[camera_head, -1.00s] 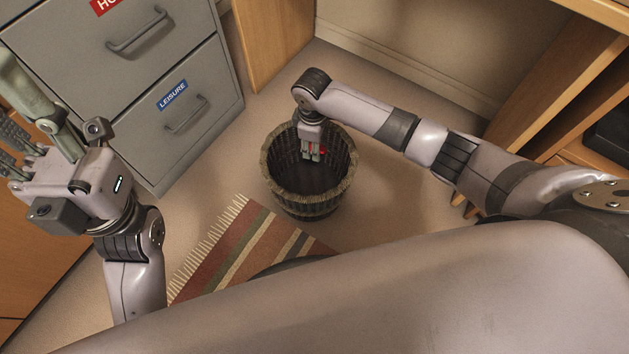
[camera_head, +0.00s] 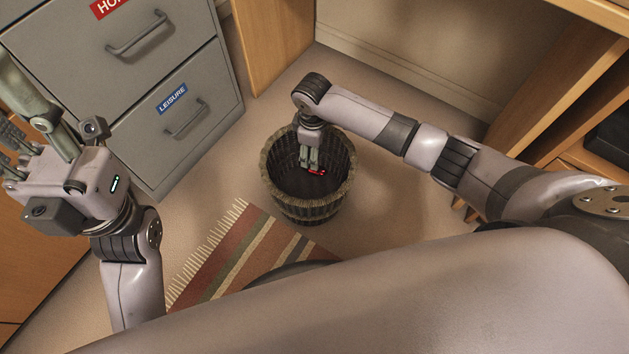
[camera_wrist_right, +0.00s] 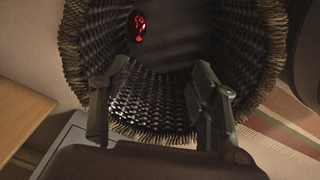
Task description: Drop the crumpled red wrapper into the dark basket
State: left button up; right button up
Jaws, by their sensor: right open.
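The dark woven basket (camera_head: 346,190) stands on the floor in the middle of the head view. My right gripper (camera_head: 309,165) reaches down into its opening with its fingers apart; in the right wrist view they are open and empty (camera_wrist_right: 160,80). The crumpled red wrapper (camera_head: 317,172) shows just by the fingertips in the head view. In the right wrist view the wrapper (camera_wrist_right: 138,26) is inside the basket, beyond the fingers and apart from them. Whether it rests on the bottom I cannot tell. My left gripper (camera_head: 12,115) is open at the left edge, its tips partly cut off.
A grey filing cabinet (camera_head: 150,75) stands left of the basket. A striped fringed rug (camera_head: 245,255) lies in front of it. Wooden desk panels (camera_head: 262,45) stand behind and at the right. Bare floor (camera_head: 225,165) surrounds the basket.

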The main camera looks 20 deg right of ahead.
jog(key=shift+r, duration=0.1)
notch_tip(320, 180, up, 12)
jog(key=shift+s+a, duration=0.15)
jog(key=shift+s, duration=0.1)
dwell(0.5)
